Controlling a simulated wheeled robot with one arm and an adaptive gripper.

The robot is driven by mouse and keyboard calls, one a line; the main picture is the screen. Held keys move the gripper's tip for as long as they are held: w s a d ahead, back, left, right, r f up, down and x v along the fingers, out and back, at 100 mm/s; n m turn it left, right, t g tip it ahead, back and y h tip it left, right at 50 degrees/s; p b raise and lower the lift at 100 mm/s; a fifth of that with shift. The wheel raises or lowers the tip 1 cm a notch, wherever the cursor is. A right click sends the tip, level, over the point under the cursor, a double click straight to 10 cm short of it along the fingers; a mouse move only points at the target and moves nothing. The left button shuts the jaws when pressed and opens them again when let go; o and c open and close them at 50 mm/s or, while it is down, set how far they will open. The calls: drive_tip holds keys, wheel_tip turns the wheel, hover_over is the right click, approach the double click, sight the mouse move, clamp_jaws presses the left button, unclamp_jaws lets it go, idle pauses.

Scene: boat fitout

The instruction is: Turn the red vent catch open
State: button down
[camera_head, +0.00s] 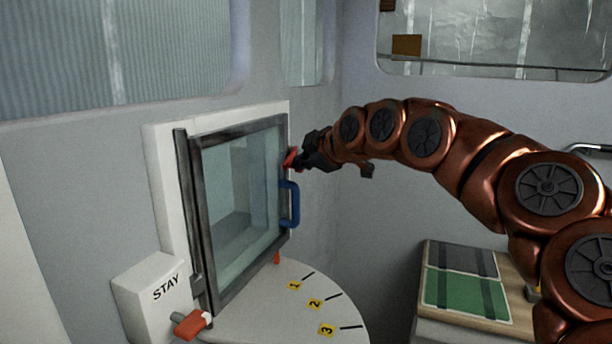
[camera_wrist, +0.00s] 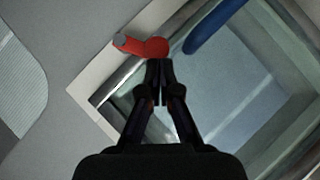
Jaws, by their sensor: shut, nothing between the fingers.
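The red vent catch (camera_head: 291,158) sits at the right edge of the framed glass vent window (camera_head: 238,195), near its upper corner. In the wrist view the catch (camera_wrist: 142,46) is a red lever with a rounded end on the pale frame. My gripper (camera_head: 307,160) is at the catch in the head view, partly covering it. In the wrist view my gripper (camera_wrist: 159,64) is shut, with its tips just below the rounded end of the catch. Nothing shows between the fingers. I cannot tell whether the tips touch the catch.
A blue handle (camera_head: 290,204) is on the window's right side, below the catch. A white box marked STAY (camera_head: 153,298) with an orange-red knob (camera_head: 190,324) is at lower left. A round plate marked 1, 2, 3 (camera_head: 288,315) lies below. A green-topped panel (camera_head: 465,292) is at lower right.

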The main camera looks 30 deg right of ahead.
wheel_tip(320, 180, down, 3)
drive_tip(key=n+t+h+b, duration=0.1)
drive_tip(key=n+t+b, duration=0.1)
drive_tip(key=b, duration=0.4)
drive_tip(key=shift+w+d+r+b, duration=0.1)
drive_tip(key=shift+d+b, duration=0.05)
drive_tip(key=shift+b, duration=0.15)
idle(0.4)
